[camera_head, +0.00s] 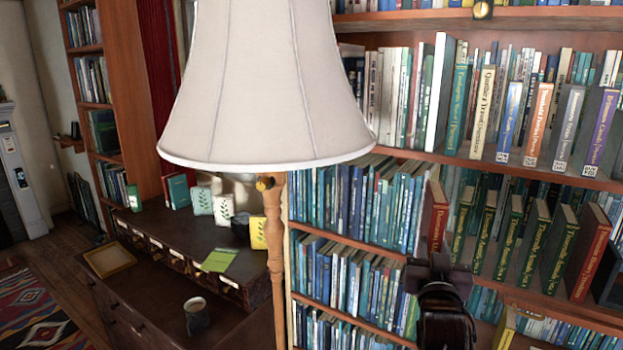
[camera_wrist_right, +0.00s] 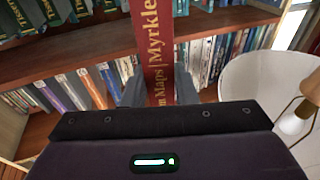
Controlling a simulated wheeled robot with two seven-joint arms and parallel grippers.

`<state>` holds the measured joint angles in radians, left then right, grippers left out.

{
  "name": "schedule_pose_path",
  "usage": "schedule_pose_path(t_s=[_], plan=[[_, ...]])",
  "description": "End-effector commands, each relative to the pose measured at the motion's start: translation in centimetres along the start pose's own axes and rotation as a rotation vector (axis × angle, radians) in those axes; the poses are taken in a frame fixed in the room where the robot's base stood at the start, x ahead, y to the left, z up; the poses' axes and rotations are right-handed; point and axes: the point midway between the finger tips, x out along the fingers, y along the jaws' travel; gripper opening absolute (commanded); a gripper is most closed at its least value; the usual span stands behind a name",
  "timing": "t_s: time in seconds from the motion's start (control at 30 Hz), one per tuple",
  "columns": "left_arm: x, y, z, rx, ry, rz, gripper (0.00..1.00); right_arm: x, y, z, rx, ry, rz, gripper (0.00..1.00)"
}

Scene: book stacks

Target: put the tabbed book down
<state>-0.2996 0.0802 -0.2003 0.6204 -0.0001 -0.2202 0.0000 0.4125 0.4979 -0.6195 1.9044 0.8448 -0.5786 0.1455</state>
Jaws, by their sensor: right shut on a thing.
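My right gripper (camera_head: 438,266) is shut on a red book (camera_head: 434,214) with gold lettering, held upright. In the right wrist view its red spine (camera_wrist_right: 158,45) stands between the two fingers (camera_wrist_right: 158,92), with "Myrkle" and "Maps" readable. No tabs show on it, so I cannot tell whether it is the tabbed book. It is at the left end of a spaced row of green books (camera_head: 510,236) on the middle shelf (camera_head: 540,297). I cannot tell whether its bottom edge touches the shelf. My left gripper is not in view.
A large lampshade (camera_head: 265,85) on a wooden stand (camera_head: 274,260) is close on the left and hides part of the bookcase. Labelled books (camera_head: 540,120) stand on the shelf above. A dark desk (camera_head: 160,235) holds a mug (camera_head: 196,315) and a frame (camera_head: 107,261).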

Motion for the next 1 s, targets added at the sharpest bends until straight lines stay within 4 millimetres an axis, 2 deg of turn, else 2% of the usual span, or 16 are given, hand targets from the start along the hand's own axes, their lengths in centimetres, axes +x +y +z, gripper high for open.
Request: schedule_pose_path(t_s=[0.03, 0.2, 0.4, 0.5, 0.7, 0.8, 1.0], plan=[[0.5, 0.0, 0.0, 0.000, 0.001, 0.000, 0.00, -1.7, 0.0, 2.5, 0.002, -0.005, -0.021, 0.00], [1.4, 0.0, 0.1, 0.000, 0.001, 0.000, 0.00, -7.2, -0.2, 8.1, 0.013, -0.005, -0.086, 0.00], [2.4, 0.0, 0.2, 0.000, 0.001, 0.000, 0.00, -14.3, 0.1, 13.3, 0.024, -0.006, -0.156, 0.00], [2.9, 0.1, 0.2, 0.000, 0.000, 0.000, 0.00, -18.0, 0.4, 15.1, 0.029, -0.006, -0.185, 0.00], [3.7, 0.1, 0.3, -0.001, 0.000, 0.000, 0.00, -24.2, 1.1, 17.1, 0.037, -0.002, -0.228, 0.00], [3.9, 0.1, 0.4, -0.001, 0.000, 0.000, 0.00, -26.2, 1.5, 17.4, 0.038, -0.001, -0.240, 0.00], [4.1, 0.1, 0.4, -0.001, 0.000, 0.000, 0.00, -28.1, 1.8, 17.5, 0.041, 0.002, -0.246, 0.00]])
